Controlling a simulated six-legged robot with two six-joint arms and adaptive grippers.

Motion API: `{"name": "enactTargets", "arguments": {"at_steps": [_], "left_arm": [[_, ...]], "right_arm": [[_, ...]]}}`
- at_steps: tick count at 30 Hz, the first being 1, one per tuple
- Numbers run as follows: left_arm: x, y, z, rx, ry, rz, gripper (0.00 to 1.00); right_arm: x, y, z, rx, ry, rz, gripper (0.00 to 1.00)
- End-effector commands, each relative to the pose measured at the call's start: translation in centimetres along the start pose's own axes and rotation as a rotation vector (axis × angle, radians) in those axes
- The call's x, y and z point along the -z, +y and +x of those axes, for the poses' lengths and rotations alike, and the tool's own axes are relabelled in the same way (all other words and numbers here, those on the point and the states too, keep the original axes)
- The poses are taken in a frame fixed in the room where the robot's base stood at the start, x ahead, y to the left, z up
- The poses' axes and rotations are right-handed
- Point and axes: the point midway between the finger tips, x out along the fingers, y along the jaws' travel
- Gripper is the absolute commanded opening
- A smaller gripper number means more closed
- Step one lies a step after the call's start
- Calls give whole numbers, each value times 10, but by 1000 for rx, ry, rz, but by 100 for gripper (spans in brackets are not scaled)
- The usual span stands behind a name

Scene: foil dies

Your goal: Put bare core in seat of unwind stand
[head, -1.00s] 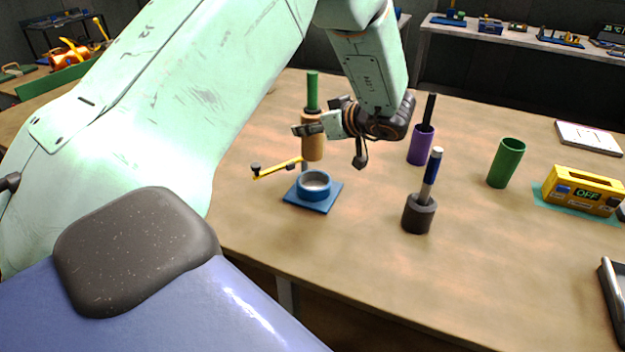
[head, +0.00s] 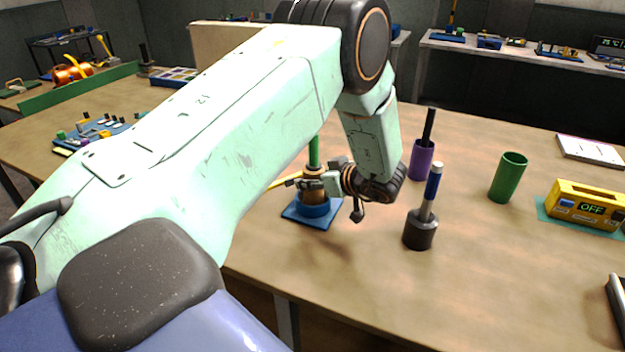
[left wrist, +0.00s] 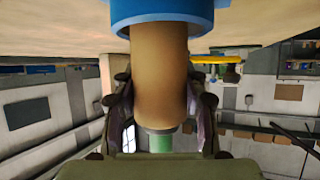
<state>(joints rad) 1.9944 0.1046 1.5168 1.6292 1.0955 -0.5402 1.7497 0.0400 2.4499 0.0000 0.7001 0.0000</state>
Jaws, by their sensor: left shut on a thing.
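The bare core, a tan tube (head: 314,171), stands upright at the blue ring-shaped seat (head: 317,209) of the unwind stand (head: 294,214). My left gripper (head: 312,185) is shut around the core, just above the ring. In the left wrist view, the core (left wrist: 160,75) sits between both fingers and its lower end goes into the blue ring (left wrist: 165,14). How deep it sits is hidden. A green rod (head: 314,150) sticks up from the core's top. My right gripper is not in view.
The stand's yellow arm (head: 283,181) lies behind left of the seat. To the right stand a dark holder with a blue-handled tool (head: 420,232), a purple cup (head: 421,160), a green cup (head: 509,177) and a yellow box reading OFF (head: 586,204). The front table middle is clear.

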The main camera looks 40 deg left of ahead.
Motion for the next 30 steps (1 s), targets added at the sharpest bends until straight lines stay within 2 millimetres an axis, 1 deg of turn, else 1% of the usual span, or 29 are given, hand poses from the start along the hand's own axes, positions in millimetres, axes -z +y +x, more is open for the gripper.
{"name": "enactTargets", "arguments": {"at_steps": [8,9,16,17,26,28,30], "left_arm": [[-4,0,2,0,1,0,0],[-4,0,2,0,0,0,45],[-4,0,2,1,0,1,64],[-4,0,2,1,0,1,66],[-2,0,1,0,0,0,66],[2,0,-1,0,0,0,66],[1,0,-9,-2,1,2,66]], "right_arm": [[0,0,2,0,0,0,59],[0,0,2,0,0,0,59],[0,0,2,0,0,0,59],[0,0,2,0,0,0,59],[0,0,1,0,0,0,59],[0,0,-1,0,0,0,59],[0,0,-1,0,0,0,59]]}}
